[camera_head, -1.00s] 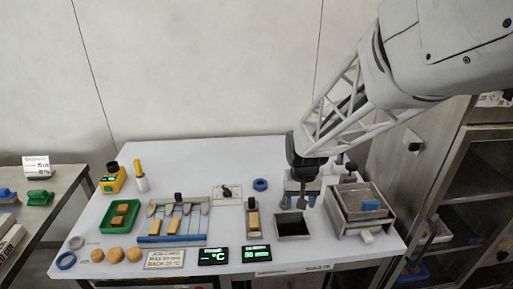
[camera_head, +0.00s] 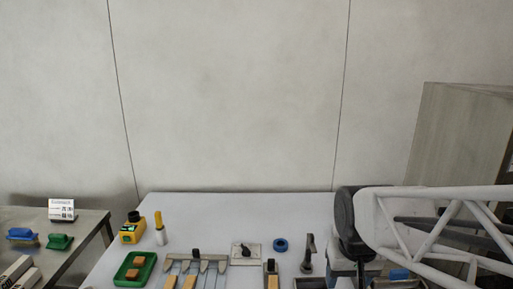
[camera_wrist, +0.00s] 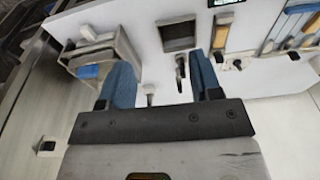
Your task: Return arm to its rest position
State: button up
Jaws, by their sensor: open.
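My gripper (camera_wrist: 163,82) is open in the wrist view. Its two blue fingers are wide apart, with nothing held between them. The fingers point over the white table (camera_wrist: 135,17), above its edge. In the head view my arm comes in from the right. Its pale lattice link lies nearly level and ends in a dark wrist over the right part of the table (camera_head: 215,205). The fingertips cannot be made out clearly in the head view.
A metal box with a blue block (camera_wrist: 92,71) shows beside the left finger in the wrist view. A square dark well (camera_wrist: 178,36) lies beyond the fingers. A cabinet (camera_head: 455,140) rises at right.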

jog(key=s+r, duration=0.2)
jog(key=s, duration=0.6)
jog(key=shift+r+t, duration=0.35)
jog(key=shift+t, duration=0.05)
